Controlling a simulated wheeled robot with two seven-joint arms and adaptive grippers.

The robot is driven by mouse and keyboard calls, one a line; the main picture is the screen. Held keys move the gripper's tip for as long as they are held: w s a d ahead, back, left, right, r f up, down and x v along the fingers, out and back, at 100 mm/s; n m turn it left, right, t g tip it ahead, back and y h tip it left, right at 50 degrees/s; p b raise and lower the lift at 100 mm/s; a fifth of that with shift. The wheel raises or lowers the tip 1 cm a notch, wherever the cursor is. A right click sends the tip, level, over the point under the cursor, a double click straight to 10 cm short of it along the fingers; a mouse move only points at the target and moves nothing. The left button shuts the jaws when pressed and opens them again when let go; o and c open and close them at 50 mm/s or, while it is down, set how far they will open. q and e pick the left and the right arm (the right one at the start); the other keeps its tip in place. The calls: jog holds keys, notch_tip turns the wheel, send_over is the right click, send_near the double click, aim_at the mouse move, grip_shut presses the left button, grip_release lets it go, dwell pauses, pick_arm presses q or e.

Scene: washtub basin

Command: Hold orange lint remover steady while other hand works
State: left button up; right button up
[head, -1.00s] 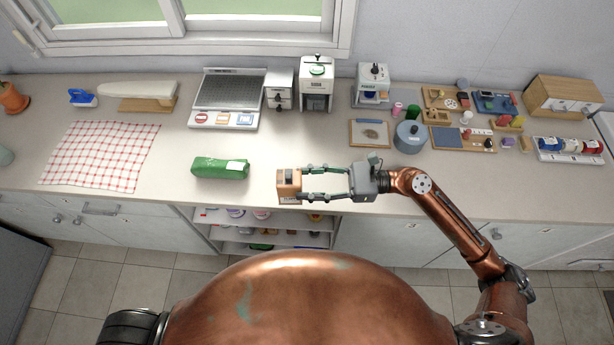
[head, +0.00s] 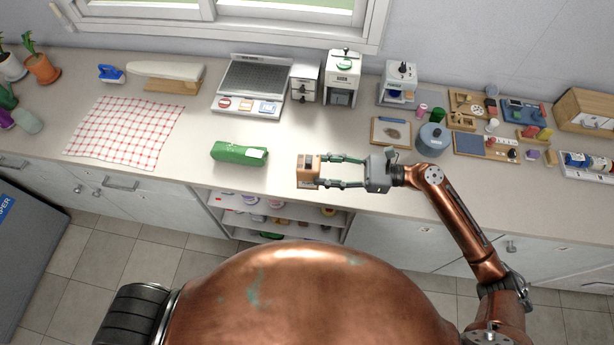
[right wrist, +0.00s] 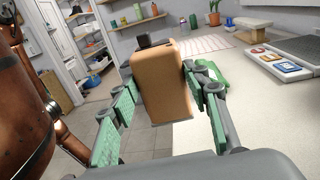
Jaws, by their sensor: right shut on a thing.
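The orange lint remover (head: 307,171) is a tan-orange box with a dark part on top. My right gripper (head: 321,171) is shut on it, one finger along each side, near the counter's front edge. In the right wrist view the lint remover (right wrist: 160,88) stands nearly upright between the green finger pads, its dark part at the upper end. I cannot tell whether its base touches the counter. My left gripper is not in view.
A green pouch (head: 239,153) lies just left of the lint remover on the counter (head: 270,190). A checked cloth (head: 124,132) is farther left. A blue-grey pot (head: 433,139) and several small trays stand to the right. Open shelves are below the front edge.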

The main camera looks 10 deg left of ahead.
jog(key=shift+w+a+f, duration=0.1)
jog(key=shift+w+f, duration=1.3)
jog(key=shift+w, duration=0.3)
jog(key=shift+w+a+f, duration=0.15)
jog(key=shift+w+f, duration=1.25)
jog(key=shift+w, duration=0.35)
jog(key=shift+w+a+f, duration=0.1)
jog(key=shift+w+f, duration=1.3)
jog(key=shift+w, duration=0.3)
jog(key=shift+f, duration=0.1)
jog(key=shift+f, duration=0.65)
